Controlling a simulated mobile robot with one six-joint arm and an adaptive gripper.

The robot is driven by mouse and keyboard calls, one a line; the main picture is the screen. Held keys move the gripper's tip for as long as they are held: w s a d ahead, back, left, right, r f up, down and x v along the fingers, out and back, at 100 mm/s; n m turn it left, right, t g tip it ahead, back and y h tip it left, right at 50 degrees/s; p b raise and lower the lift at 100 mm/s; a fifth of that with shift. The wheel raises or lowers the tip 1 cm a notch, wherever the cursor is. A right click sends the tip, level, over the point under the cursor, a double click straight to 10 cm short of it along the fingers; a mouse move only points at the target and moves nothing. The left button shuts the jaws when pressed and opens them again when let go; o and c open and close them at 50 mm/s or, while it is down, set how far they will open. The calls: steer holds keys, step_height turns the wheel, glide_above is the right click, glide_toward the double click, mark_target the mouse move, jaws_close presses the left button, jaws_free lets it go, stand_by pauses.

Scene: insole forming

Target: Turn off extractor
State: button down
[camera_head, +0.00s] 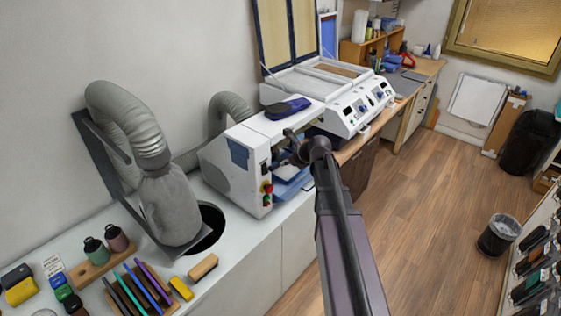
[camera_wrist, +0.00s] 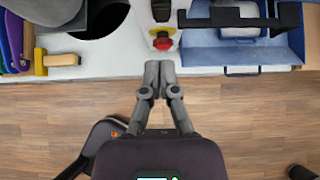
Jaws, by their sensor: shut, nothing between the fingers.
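The white machine (camera_head: 228,165) with a grey hose behind it stands on the white counter. I cannot tell which of these controls the extractor. In the wrist view the red button (camera_wrist: 163,43) sits on a yellow base, with a black switch (camera_wrist: 160,11) beyond it. My gripper (camera_wrist: 159,66) is shut and empty, its tips just short of the red button in the picture. Whether they touch it is unclear.
A large grey hose and bag (camera_head: 170,205) stand at the counter's left, beside a dark round opening (camera_head: 209,230). Brushes and colored tools (camera_head: 145,285) lie at front left. The wooden floor (camera_head: 430,215) is open.

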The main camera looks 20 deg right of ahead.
steer(key=shift+p+v, duration=0.8)
steer(key=shift+v, duration=0.6)
steer(key=shift+w+a+r, duration=0.1)
steer(key=shift+r, duration=0.05)
steer(key=s+a+f+n+g+h+b, duration=0.2)
steer(key=s+a+f+n+g+b, duration=0.2)
steer(key=s+f+n, duration=0.7)
steer(key=s+a+f+n+g+h+b, duration=0.2)
steer(key=s+a+f+n+b, duration=0.6)
steer(key=n, duration=1)
step_height(320, 180, down, 4)
steer(key=s+g+b, duration=0.1)
steer(key=s+b, duration=0.2)
steer(key=b, duration=0.2)
steer(key=shift+n+g+h, duration=0.4)
